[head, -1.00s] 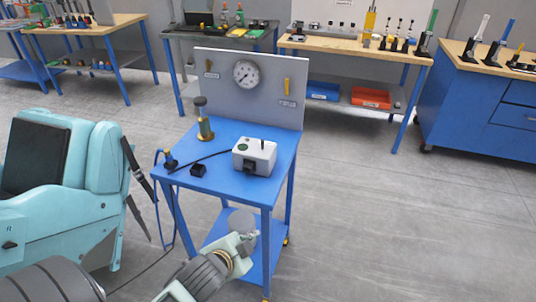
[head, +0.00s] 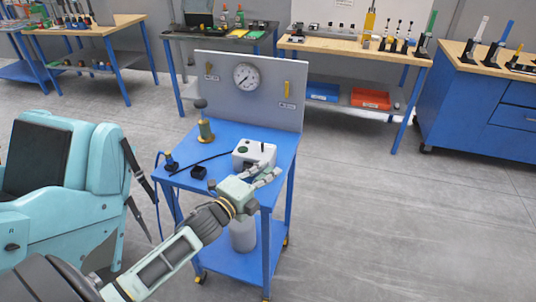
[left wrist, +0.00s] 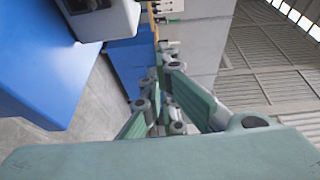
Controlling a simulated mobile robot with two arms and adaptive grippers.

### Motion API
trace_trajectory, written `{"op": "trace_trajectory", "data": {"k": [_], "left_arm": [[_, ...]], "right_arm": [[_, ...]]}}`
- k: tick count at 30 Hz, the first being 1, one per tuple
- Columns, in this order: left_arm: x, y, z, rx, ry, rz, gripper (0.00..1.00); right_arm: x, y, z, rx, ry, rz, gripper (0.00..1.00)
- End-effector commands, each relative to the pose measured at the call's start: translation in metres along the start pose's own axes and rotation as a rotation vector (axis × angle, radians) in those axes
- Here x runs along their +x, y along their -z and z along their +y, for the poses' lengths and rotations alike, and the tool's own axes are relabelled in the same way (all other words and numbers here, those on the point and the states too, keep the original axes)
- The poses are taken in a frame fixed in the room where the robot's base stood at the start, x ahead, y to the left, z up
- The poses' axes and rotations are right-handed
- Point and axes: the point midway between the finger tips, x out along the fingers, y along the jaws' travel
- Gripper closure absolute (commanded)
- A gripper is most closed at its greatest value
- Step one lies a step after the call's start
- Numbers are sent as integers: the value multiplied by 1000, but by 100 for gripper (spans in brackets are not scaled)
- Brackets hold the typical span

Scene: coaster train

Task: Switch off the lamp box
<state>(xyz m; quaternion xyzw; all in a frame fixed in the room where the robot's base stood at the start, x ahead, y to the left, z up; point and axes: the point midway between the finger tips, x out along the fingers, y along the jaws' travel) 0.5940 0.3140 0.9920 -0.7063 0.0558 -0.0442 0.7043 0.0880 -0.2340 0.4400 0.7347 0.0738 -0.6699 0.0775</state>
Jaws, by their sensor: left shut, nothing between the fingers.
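The lamp box (head: 254,152) is a small pale grey box with a green spot and a dark upright lever on top. It sits on the blue table (head: 225,135), near its right side. Its front is partly hidden behind my left gripper (head: 270,177), which is above the table's front right corner, just in front of the box. In the left wrist view the left gripper (left wrist: 165,95) is shut and empty, and a pale box side (left wrist: 112,20) shows at the top left. Whether the fingers touch the box is unclear. My right gripper is not in view.
A brass-based device (head: 205,130) and a small black block (head: 199,172) stand on the table, with a dark cable across it. A grey panel with a gauge (head: 247,77) rises behind. A teal chair (head: 60,190) is at the left. Floor at the right is clear.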

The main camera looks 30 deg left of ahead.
Motion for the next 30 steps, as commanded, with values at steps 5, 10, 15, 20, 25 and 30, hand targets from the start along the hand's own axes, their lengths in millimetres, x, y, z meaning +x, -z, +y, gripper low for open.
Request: {"op": "trace_trajectory", "data": {"k": [5, 10, 15, 20, 25, 30], "left_arm": [[37, 0, -4, -3, 3, -1, 100], [53, -18, -2, 2, -4, -3, 100], [57, -33, -1, -2, -2, 0, 100], [57, -38, 0, -2, -2, 1, 100], [57, -38, 1, -2, -1, 1, 100], [60, -43, -2, 1, 0, -1, 100]], "right_arm": [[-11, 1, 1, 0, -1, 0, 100], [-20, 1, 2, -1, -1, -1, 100], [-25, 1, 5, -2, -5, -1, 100], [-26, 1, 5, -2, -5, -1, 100], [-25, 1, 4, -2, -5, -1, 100], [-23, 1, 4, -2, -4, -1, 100]]}}
